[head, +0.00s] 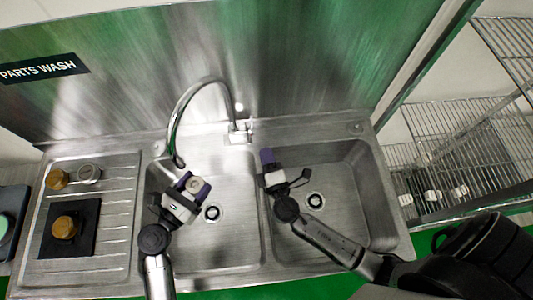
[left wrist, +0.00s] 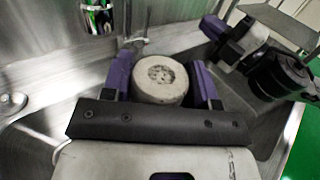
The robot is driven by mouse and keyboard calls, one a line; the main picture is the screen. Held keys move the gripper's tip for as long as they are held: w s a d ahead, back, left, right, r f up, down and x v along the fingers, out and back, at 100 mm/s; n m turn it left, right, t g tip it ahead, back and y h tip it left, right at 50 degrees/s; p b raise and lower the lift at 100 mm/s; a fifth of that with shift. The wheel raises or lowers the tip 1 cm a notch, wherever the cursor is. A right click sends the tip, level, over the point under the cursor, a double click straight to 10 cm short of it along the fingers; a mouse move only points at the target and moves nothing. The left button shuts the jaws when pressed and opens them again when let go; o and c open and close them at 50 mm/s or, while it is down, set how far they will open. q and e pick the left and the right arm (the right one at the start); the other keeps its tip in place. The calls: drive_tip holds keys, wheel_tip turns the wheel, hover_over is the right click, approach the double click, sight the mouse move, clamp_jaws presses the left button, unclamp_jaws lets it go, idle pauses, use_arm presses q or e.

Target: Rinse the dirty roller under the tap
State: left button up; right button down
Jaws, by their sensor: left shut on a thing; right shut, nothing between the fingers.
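The roller (left wrist: 160,80) is a pale, short cylinder with dark specks on its end face. My left gripper (head: 193,185) is shut on it, and its purple fingers flank it in the left wrist view. In the head view the roller (head: 193,183) is over the left basin, just below and right of the tap's spout end. The curved steel tap (head: 205,82) stands at the back of the sink; I cannot make out any water. My right gripper (head: 267,157) is shut and empty over the right basin's back left; it also shows in the left wrist view (left wrist: 219,30).
On the left drainboard (head: 118,205) stand a golden-brown piece (head: 56,179), a clear ring-like piece (head: 89,172) and another golden-brown piece (head: 65,226) on a black mat (head: 87,245). A wire rack (head: 455,150) stands at the right. The left basin's front (head: 215,250) is free.

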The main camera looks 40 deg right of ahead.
use_arm(q)
drive_tip(key=shift+s+r+p, duration=0.25)
drive_tip(key=shift+s+p, duration=0.25)
drive_tip(key=shift+s, duration=0.3)
drive_tip(key=shift+s+r+p, duration=0.2)
drive_tip(key=shift+s+p, duration=0.3)
drive_tip(key=shift+s, duration=0.35)
drive_tip(key=shift+s+r+p, duration=0.25)
drive_tip(key=shift+s+p, duration=0.25)
drive_tip(key=shift+s, duration=0.3)
